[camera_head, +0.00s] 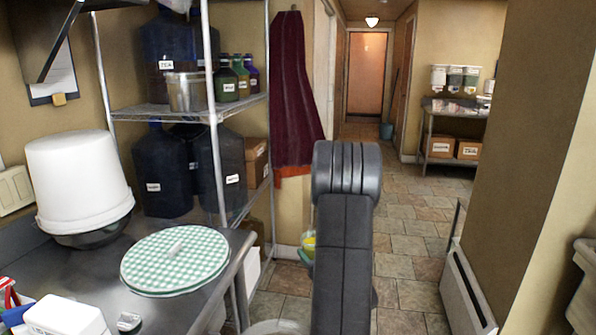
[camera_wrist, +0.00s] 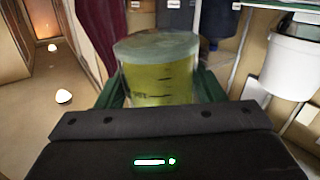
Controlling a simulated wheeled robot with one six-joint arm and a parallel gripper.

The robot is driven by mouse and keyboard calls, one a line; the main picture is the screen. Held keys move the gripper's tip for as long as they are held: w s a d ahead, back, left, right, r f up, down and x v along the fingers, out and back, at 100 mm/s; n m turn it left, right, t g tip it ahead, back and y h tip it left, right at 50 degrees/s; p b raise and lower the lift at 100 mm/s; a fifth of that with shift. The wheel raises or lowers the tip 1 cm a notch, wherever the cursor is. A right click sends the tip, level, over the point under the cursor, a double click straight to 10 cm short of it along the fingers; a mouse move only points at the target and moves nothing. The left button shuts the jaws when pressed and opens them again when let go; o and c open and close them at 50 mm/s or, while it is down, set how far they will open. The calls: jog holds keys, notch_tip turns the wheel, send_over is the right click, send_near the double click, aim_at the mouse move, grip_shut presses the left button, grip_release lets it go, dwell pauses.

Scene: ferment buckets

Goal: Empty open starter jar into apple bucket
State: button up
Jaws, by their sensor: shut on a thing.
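In the wrist view my gripper (camera_wrist: 160,88) is shut on a jar (camera_wrist: 158,72) of yellow-green contents. The jar lies between the two dark green fingers, with a pale greyish end at the top of the picture. Its markings are too blurred to read, and I cannot tell whether it is open. In the head view my arm hides most of the gripper; a small yellow and teal patch (camera_head: 308,243) shows beside it. A pale round rim (camera_head: 276,328) shows at the bottom edge, mostly cut off; I cannot tell whether it is the apple bucket.
A steel counter (camera_head: 215,300) at left holds a white upturned bucket (camera_head: 80,178) and a green checked round cover (camera_head: 175,260). A wire shelf (camera_head: 150,112) with dark jugs stands behind. A wall (camera_head: 535,150) closes the right side. Tiled floor (camera_head: 405,240) is open down the corridor.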

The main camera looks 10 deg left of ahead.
jog(key=s+a+r+n+g+y+p, duration=0.2)
jog(key=r+n+g+y+p, duration=0.15)
jog(key=r+p, duration=0.45)
jog(key=s+a+r+n+g+y+p, duration=0.15)
jog(key=r+n+g+p, duration=0.35)
jog(key=r, duration=0.7)
notch_tip(320, 180, down, 17)
jog(key=b, duration=1)
jog(key=shift+w+a+n, duration=0.25)
jog(key=shift+n, duration=0.1)
jog(key=shift+r, duration=0.1)
notch_tip(320, 180, down, 23)
jog(key=n+h+b, duration=0.1)
jog(key=n+b, duration=0.1)
jog(key=b, duration=1.8)
jog(key=shift+w+d+n+h, duration=0.25)
jog(key=shift+d+n+h, duration=0.05)
jog(key=shift+d, duration=0.05)
dwell(0.8)
